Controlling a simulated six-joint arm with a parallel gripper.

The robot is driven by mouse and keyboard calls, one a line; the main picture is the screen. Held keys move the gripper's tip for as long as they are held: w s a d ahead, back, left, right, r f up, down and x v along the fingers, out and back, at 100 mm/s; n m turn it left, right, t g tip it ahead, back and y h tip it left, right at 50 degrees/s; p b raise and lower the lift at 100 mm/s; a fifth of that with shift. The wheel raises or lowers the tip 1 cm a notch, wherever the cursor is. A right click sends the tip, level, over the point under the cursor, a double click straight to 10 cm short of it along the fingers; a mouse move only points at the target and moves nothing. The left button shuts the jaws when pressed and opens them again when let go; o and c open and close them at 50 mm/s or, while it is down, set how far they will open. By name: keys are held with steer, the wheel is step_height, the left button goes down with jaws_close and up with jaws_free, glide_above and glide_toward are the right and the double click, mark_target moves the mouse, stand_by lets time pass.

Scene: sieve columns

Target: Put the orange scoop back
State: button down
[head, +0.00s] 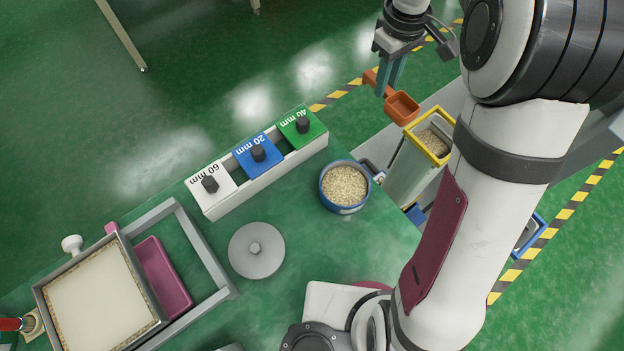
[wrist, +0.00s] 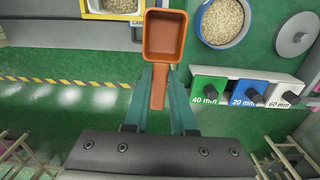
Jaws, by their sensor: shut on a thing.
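The orange scoop (head: 402,107) is in the upper right of the head view. It hangs in the air beside a yellow-rimmed bin (head: 408,131) that holds grain. My gripper (head: 385,88) is shut on the scoop's handle. In the wrist view the scoop (wrist: 163,38) points away from my gripper (wrist: 161,88), with its handle between the two green fingers. Its bowl looks empty and faces the camera. The scoop's resting place cannot be told from these frames.
A blue-rimmed pan of grain (head: 345,207) stands at the table's edge. Left of it are a rack with white, blue and green blocks (head: 263,178), a grey lid (head: 257,262), a framed sieve (head: 160,320) and a pink tray (head: 165,280). A blue-rimmed bin (head: 540,220) is partly hidden by my arm.

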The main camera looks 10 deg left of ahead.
steer(key=s+a+f, duration=0.4)
steer(key=s+a, duration=0.2)
steer(key=s, duration=0.5)
steer(key=s+a+f, duration=0.4)
steer(key=s+a, duration=0.2)
steer(key=s, duration=0.4)
steer(key=f, duration=0.3)
steer(key=s+f, duration=0.1)
steer(key=f, duration=0.4)
steer(key=shift+s+a+f, duration=0.15)
steer(key=shift+s+f, duration=0.15)
steer(key=shift+f, duration=0.05)
steer(key=c, duration=1.2)
jaws_free()
steer(key=shift+f, duration=0.15)
steer(key=o, duration=0.5)
steer(key=shift+c, duration=0.2)
